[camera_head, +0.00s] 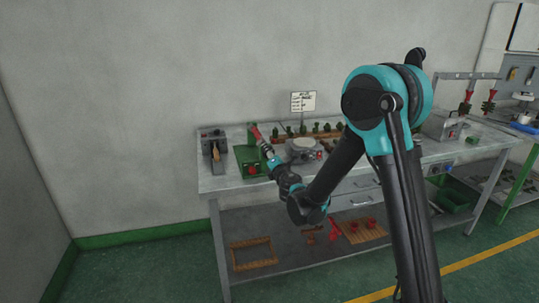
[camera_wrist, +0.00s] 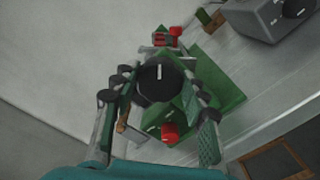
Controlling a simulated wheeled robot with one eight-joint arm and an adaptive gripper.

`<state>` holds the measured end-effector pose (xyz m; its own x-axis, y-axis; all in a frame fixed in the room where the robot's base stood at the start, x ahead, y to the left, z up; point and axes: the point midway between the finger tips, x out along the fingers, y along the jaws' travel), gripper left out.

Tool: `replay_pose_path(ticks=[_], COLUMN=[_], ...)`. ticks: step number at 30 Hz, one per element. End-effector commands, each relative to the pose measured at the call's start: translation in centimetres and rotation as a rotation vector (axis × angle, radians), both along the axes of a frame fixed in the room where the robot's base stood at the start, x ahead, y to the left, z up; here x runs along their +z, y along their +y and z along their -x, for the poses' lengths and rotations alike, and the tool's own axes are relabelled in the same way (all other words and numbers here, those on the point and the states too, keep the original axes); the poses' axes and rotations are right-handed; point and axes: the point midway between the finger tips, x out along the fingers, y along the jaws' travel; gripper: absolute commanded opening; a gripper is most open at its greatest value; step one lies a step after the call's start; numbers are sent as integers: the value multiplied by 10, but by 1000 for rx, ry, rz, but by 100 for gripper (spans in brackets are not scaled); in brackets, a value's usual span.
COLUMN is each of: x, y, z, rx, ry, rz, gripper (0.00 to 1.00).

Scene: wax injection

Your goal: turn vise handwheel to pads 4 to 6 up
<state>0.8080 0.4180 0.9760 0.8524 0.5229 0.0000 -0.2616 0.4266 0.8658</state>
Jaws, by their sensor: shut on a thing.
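In the wrist view a black round handwheel (camera_wrist: 160,86) with a pale line on its face sits between the two fingers of my gripper (camera_wrist: 162,78), which is shut on it. Behind it is the green vise (camera_wrist: 225,85), with a red knob (camera_wrist: 170,132) below the wheel and a red part (camera_wrist: 175,32) above. In the head view the green vise (camera_head: 246,158) stands on the bench's left part, with my gripper (camera_head: 271,161) at its right side. Numbered pads cannot be made out, and the jaws are partly hidden by the wheel and fingers.
The grey bench (camera_head: 218,184) carries a dark grey device (camera_head: 213,135) left of the vise and a round-topped grey unit (camera_head: 303,146) to its right. A small sign (camera_head: 303,101) stands behind. A wooden frame (camera_head: 250,254) lies on the lower shelf.

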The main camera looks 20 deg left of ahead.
Motion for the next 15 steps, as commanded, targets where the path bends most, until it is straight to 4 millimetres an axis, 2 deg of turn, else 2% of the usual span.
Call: replay_pose_path(ticks=[15], x=[-1], y=[-1], z=[0], rx=[-1], ry=[134], rz=[-220], gripper=[15])
